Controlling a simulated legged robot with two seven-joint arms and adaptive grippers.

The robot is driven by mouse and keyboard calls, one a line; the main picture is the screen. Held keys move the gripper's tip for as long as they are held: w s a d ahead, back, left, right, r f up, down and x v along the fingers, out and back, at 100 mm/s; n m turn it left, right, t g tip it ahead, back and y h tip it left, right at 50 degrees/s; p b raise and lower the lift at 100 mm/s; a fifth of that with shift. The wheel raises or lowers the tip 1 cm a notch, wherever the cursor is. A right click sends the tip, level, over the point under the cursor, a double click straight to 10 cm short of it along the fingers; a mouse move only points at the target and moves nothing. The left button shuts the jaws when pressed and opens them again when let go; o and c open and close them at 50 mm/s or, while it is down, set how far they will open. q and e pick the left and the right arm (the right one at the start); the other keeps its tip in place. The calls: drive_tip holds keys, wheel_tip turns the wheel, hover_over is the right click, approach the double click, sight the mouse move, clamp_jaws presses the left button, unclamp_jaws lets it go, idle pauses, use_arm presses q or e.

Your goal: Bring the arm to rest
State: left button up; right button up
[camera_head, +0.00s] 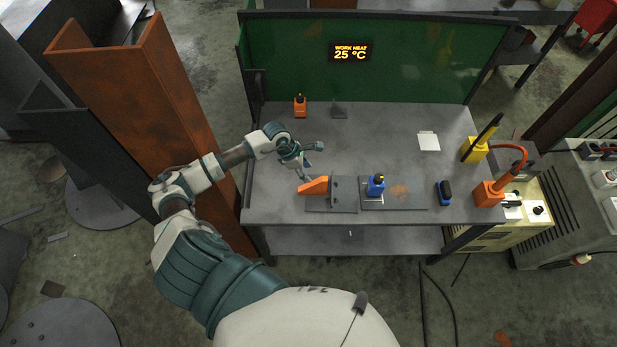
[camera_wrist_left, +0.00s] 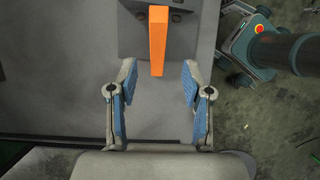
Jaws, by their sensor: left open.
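My left arm comes in from the left in the head view, and its gripper (camera_head: 310,162) hangs over the left part of the workbench (camera_head: 270,195). The gripper is open and empty. In the left wrist view its two blue-padded fingers (camera_wrist_left: 158,82) stand wide apart. An orange piece (camera_head: 314,186) on a dark plate lies just in front of the gripper. In the left wrist view the orange piece (camera_wrist_left: 158,40) sits ahead of the fingertips, centred between them and apart from both. My right gripper is not in view.
A blue bottle-like item (camera_head: 376,186) stands on the right dark plate. An orange bottle (camera_head: 300,105) stands at the bench's back left. Yellow (camera_head: 474,150) and orange (camera_head: 488,194) tool holders stand at the right. A rusty steel beam (camera_head: 150,100) stands left of the bench, near my arm.

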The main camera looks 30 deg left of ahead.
use_arm(q)
drive_tip(key=shift+a, duration=0.35)
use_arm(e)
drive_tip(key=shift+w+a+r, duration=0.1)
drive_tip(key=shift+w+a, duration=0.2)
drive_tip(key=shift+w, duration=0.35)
